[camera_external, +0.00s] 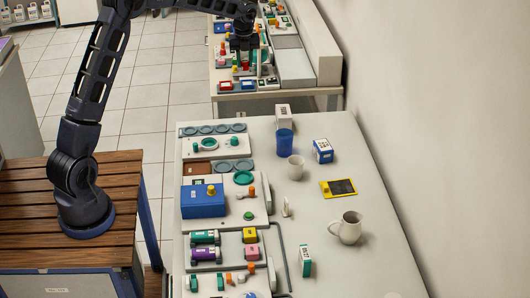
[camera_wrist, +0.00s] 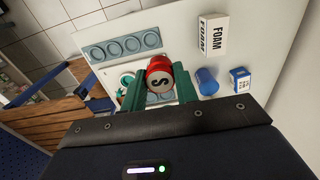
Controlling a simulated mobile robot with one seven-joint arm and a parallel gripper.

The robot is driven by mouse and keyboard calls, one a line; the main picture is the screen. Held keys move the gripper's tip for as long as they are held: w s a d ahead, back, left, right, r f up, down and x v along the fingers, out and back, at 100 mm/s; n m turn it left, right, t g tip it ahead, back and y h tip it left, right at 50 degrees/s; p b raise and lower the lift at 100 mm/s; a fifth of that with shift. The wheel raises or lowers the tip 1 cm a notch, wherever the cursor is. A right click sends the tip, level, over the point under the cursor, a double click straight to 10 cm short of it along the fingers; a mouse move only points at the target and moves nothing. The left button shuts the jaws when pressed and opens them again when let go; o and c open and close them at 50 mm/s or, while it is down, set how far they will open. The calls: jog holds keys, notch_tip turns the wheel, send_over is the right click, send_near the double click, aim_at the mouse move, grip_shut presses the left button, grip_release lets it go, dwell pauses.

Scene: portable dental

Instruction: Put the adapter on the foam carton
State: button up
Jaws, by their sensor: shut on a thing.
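My gripper (camera_wrist: 160,90) has its green fingers on both sides of a round red and grey piece (camera_wrist: 159,72) marked with an S, which I take as the adapter. It is held above the near table. The foam carton (camera_wrist: 213,35) is a white box with FOAM lettering, to the right of the held piece in the wrist view. In the external view the foam carton (camera_external: 283,110) stands at the table's far edge.
Trays of parts fill the table's left side. A white jug (camera_external: 348,228) stands at right.

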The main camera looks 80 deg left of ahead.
notch_tip(320, 180, up, 3)
send_over(284, 111)
notch_tip(284, 111, down, 20)
jog(key=shift+f, duration=0.1)
jog(key=shift+f, duration=0.1)
dwell(0.4)
jog(key=o, duration=1)
jog(key=shift+c, duration=0.2)
